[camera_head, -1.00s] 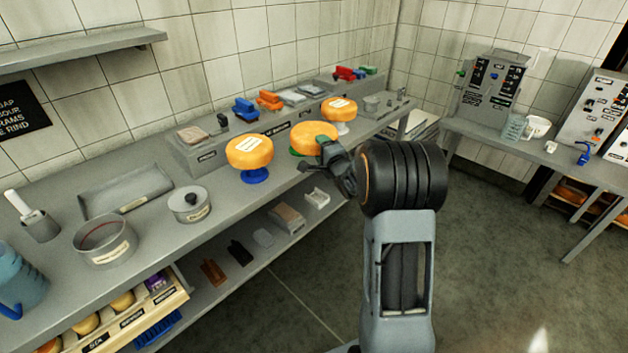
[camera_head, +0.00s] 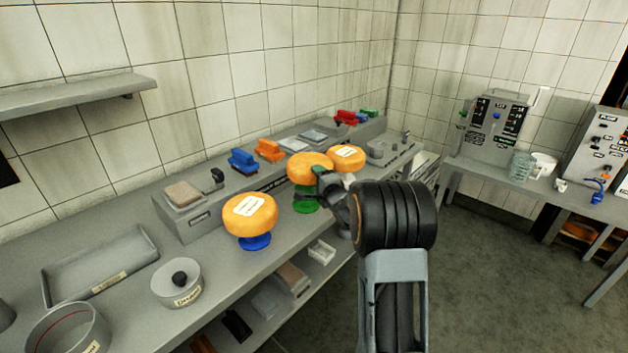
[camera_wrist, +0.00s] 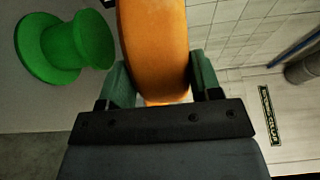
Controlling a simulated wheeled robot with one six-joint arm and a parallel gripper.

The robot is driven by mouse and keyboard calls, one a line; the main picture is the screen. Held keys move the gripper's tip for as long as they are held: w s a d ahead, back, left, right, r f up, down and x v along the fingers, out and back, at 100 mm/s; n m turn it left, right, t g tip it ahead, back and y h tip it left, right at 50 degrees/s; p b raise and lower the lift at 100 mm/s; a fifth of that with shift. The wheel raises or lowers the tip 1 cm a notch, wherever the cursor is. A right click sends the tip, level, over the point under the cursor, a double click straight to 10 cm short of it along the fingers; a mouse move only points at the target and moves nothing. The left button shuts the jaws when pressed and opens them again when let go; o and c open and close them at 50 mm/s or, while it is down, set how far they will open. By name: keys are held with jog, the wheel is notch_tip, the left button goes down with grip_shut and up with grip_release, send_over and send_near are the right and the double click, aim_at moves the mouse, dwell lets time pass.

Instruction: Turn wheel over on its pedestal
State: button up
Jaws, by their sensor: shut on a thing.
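The middle orange cheese wheel (camera_head: 308,166) is held by my gripper (camera_head: 322,179), above the green pedestal (camera_head: 306,200). In the wrist view the wheel (camera_wrist: 153,45) sits between the two green fingers of my gripper (camera_wrist: 158,85), which are shut on it. The green pedestal (camera_wrist: 75,47) shows apart from the wheel in that view, its top bare. A labelled wheel (camera_head: 249,214) rests on a blue pedestal (camera_head: 255,242) to the left. Another labelled wheel (camera_head: 346,158) stands to the right; my arm hides much of what is below it.
Blue (camera_head: 243,161) and orange (camera_head: 269,151) blocks lie on the raised ledge behind the wheels. A wall shelf (camera_head: 75,93) hangs at upper left.

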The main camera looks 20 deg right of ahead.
jog(key=shift+w+a+f+y+b, duration=0.2)
jog(key=shift+a+f+y+b, duration=0.1)
jog(key=shift+a+f+b, duration=0.5)
jog(key=shift+f+b, duration=0.95)
jog(key=shift+f, duration=0.1)
jog(key=shift+f, duration=0.3)
